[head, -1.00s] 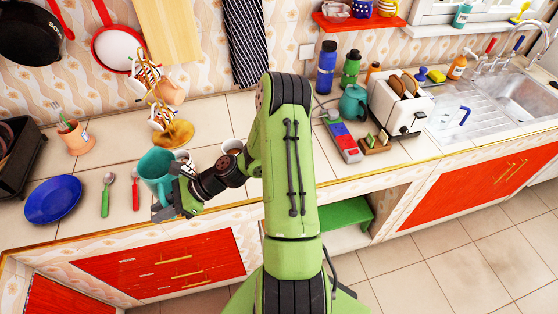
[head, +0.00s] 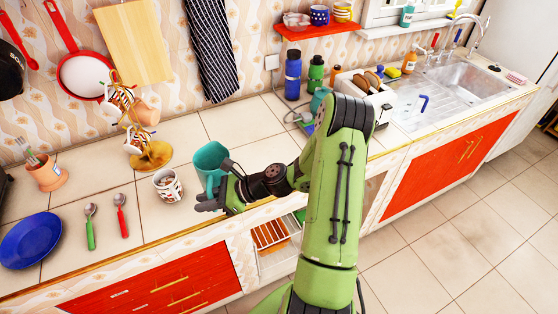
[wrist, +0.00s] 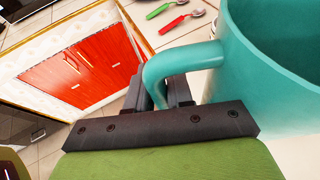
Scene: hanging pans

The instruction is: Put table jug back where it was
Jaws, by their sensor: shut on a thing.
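The teal table jug (head: 209,160) is at the front of the counter, right of the patterned cup, in the head view. My gripper (head: 212,198) is shut on its handle, in front of the jug's lower part. In the wrist view the jug (wrist: 275,65) fills the upper right, and its curved handle passes between the fingers of my gripper (wrist: 163,92). The jug looks roughly upright. Its base is partly hidden, so I cannot tell whether it touches the counter.
A patterned cup (head: 168,185) stands close left of the jug. Red (head: 121,214) and green (head: 90,226) spoons and a blue plate (head: 31,240) lie farther left. A mug tree (head: 150,153) stands behind. The counter behind the jug is clear. A white toaster (head: 365,88) stands right.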

